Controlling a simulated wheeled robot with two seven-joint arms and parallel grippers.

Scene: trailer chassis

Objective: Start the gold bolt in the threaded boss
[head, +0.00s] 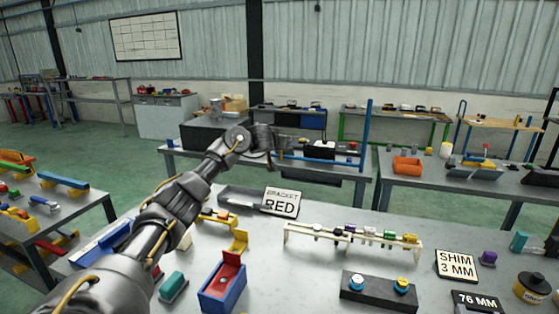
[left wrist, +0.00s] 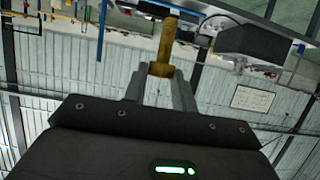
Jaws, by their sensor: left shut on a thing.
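The gold bolt (left wrist: 166,42) is in the left wrist view, held between the fingertips of my left gripper (left wrist: 160,74) with its shaft pointing away from the jaws. In the head view my left arm reaches up from the lower left, and its gripper (head: 268,148) is raised at the middle, above and beyond the near bench. The bolt is too small to make out there. A dark block (head: 378,293) on the near bench carries a blue-and-silver round fitting (head: 357,282) and a gold-and-teal one (head: 401,284). I cannot tell which is the threaded boss. My right gripper is not visible.
A cream rack (head: 350,238) with several coloured pieces stands behind the block. Signs read "BRACKET RED" (head: 281,202), "SHIM 3 MM" (head: 457,264) and "76 MM" (head: 476,302). Bare bench lies between box and block.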

